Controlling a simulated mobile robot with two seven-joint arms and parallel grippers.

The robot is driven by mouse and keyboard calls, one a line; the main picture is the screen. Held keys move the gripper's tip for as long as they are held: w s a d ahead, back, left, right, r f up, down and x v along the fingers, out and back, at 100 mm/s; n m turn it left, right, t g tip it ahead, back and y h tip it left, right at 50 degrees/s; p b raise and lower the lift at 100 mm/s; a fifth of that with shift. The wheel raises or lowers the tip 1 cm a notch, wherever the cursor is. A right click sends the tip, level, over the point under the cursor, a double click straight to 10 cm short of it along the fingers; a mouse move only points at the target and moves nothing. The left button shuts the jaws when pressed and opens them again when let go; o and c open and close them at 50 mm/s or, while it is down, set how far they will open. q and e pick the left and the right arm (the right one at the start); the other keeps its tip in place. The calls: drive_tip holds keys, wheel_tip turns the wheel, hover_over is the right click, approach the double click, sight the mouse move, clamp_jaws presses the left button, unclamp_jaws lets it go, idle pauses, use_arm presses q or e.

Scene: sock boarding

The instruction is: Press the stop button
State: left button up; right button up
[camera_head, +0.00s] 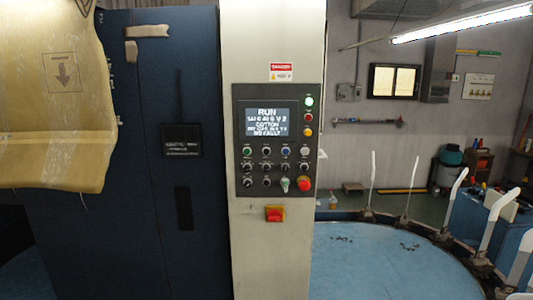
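A dark control panel (257,191) is mounted on a pale upright column. A larger red mushroom-shaped button (305,183) sits at the panel's lower right. The labels are too small to read, so I cannot tell which is marked stop. Neither of my grippers is in view.
A red-and-yellow switch (274,213) is below the panel. A dark blue cabinet (180,240) and a hanging tan plastic cover (55,110) stand left. At right is a round blue table (390,265) with upright white boards (492,222) around its rim.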

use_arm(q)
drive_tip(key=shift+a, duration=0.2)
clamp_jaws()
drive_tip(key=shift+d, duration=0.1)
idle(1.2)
